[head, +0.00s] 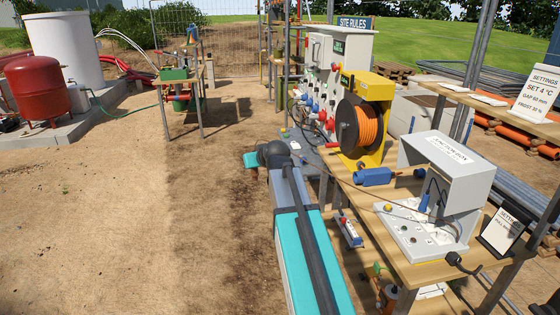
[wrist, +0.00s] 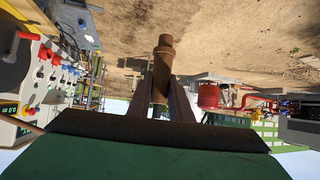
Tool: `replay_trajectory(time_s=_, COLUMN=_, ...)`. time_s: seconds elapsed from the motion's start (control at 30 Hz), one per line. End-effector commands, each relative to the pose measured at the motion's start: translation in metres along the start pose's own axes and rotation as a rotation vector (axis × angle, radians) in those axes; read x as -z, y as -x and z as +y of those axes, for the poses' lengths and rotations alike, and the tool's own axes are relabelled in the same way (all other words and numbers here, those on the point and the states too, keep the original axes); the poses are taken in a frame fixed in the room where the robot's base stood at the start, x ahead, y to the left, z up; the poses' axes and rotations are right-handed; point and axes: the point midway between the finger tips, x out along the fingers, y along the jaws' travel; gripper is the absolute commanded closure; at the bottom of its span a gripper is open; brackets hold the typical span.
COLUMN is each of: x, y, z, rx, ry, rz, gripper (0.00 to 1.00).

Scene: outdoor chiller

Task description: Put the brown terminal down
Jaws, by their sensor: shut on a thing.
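In the wrist view, the brown terminal (wrist: 162,62) is a rusty-brown cylinder with a wider collar near its end. My gripper (wrist: 162,90) is shut on it, with one dark finger on each side of its body. The terminal points away from the gripper, and bare ground shows behind it. The fingers partly cover its lower part.
The wooden workbench (head: 437,268) at right carries an open grey box (head: 450,165), a blue connector (head: 373,176) and a yellow cable reel (head: 372,85). A control cabinet (head: 345,45) stands behind. The dirt ground at left is clear.

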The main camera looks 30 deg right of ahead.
Motion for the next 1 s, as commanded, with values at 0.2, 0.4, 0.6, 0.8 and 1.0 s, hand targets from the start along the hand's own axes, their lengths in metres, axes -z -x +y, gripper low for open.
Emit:
replay_trajectory(time_s=0.2, x=0.011, y=0.020, z=-0.075, rx=0.027, ry=0.017, rz=0.001, gripper=1.00)
replay_trajectory(time_s=0.4, x=0.017, y=0.040, z=-0.138, rx=0.048, ry=0.031, rz=0.002, gripper=1.00)
replay_trajectory(time_s=0.6, x=0.021, y=0.059, z=-0.186, rx=0.066, ry=0.043, rz=0.001, gripper=1.00)
replay_trajectory(time_s=0.8, x=0.021, y=0.067, z=-0.206, rx=0.072, ry=0.046, rz=0.000, gripper=1.00)
replay_trajectory(time_s=1.0, x=0.021, y=0.068, z=-0.208, rx=0.073, ry=0.046, rz=0.000, gripper=1.00)
